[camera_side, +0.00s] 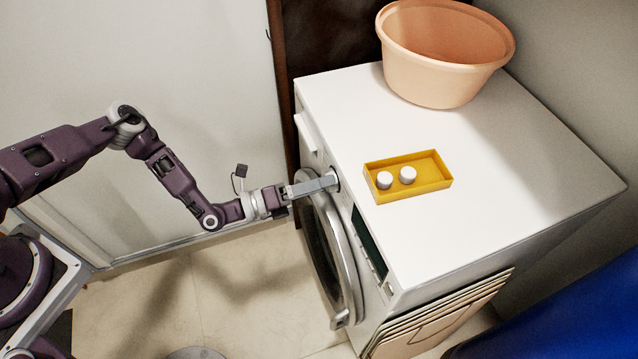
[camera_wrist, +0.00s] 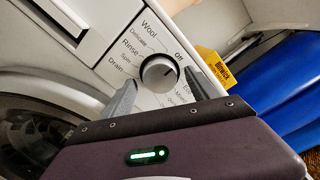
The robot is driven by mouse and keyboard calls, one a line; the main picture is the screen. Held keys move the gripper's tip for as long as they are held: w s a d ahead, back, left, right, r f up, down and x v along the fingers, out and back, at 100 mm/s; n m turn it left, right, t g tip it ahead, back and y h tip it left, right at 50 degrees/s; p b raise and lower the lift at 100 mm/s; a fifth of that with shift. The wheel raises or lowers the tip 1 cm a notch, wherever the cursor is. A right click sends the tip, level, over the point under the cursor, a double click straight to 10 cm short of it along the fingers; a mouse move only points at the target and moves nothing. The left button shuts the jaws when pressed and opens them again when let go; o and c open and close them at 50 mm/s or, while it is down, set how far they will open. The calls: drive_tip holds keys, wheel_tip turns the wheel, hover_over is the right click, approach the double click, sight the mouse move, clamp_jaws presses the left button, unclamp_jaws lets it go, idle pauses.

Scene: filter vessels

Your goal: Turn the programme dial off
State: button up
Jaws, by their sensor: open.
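The programme dial (camera_wrist: 158,73) is a round grey knob on the washing machine's white front panel. Labels ring it, with Wool above left, Rinse and Drain to the left, and Off (camera_wrist: 179,56) above right. A short dark mark shows on the right part of its face; I cannot tell exactly which label it lines up with. My gripper (camera_wrist: 160,77) is open, with one finger on each side of the dial. I cannot tell whether the fingers touch it. In the side view my gripper (camera_side: 331,180) reaches the panel's upper front and mostly hides the dial.
A yellow tray (camera_side: 436,172) with two white cylinders stands on the machine's top (camera_side: 490,200), near the front edge. A peach basin (camera_side: 440,75) stands at the back. The round door (camera_side: 330,255) is below the panel. Flat cardboard (camera_side: 440,325) leans against the machine's side.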

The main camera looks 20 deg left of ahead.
drive_tip(key=v, duration=0.7)
drive_tip(key=s+d+r+m+g+h, duration=0.1)
drive_tip(key=d+r+m+g+h, duration=0.15)
drive_tip(key=r+m+g, duration=0.55)
drive_tip(key=s+d+r+m+g+h, duration=0.1)
drive_tip(key=r+m+g+h, duration=0.2)
drive_tip(key=r+m, duration=0.75)
drive_tip(key=s+r+m+g+y, duration=0.4)
drive_tip(key=s+r+m+g, duration=0.1)
drive_tip(key=s+r+m, duration=0.35)
drive_tip(key=s+a+r+m+t+y, duration=0.4)
drive_tip(key=s+a+r+m+y, duration=0.1)
drive_tip(key=a, duration=0.4)
drive_tip(key=s+a+r+m+t+y, duration=0.4)
drive_tip(key=s+a+m+y, duration=0.3)
drive_tip(key=s+a+y, duration=0.2)
drive_tip(key=shift+s+a+r+t, duration=0.4)
drive_tip(key=shift+s+a+r, duration=0.1)
drive_tip(key=shift+s+r, duration=0.25)
